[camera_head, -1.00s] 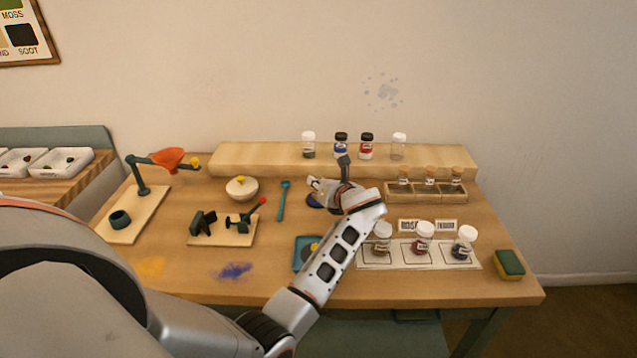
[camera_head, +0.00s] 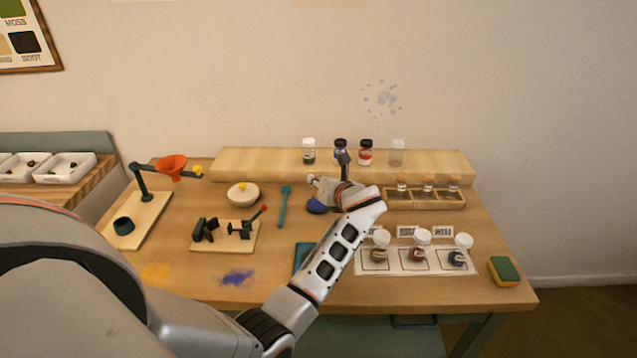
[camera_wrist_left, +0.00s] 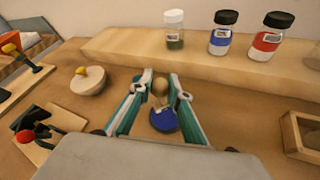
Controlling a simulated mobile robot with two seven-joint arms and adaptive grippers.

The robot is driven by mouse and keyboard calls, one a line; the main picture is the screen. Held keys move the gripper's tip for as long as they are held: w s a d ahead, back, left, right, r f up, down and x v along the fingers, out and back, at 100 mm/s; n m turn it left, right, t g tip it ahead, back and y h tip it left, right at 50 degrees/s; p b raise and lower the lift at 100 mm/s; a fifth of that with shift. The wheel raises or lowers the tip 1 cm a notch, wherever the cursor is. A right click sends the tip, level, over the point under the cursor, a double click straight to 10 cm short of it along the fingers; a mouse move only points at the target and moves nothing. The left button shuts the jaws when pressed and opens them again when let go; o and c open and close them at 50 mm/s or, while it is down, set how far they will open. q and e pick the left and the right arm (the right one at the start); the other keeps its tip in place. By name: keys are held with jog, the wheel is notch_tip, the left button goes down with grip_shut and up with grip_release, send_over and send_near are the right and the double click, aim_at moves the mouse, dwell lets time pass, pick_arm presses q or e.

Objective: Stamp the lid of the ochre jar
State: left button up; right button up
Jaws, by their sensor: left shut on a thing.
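My left gripper (camera_head: 318,188) is over the back middle of the table. In the left wrist view my left gripper (camera_wrist_left: 160,84) is closed around a small stamp with a pale round wooden knob (camera_wrist_left: 160,88). A round blue pad (camera_wrist_left: 163,121) lies just below it; I cannot tell whether the stamp touches it. The pad also shows in the head view (camera_head: 316,207). Three white-lidded jars stand on a white mat (camera_head: 391,269) at the right: a brownish one (camera_head: 379,254), a red one (camera_head: 419,251) and a dark blue one (camera_head: 457,257). I cannot read which is ochre. My right gripper is out of view.
A raised wooden shelf (camera_head: 260,165) at the back holds several jars. A rack of corked vials (camera_head: 427,196) stands right of my gripper. A sponge (camera_head: 504,271) lies far right.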

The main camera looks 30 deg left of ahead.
pick_arm(q)
jog(key=shift+r, duration=1.85)
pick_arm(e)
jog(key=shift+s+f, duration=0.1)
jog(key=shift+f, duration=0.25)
pick_arm(q)
jog(key=shift+a, duration=0.1)
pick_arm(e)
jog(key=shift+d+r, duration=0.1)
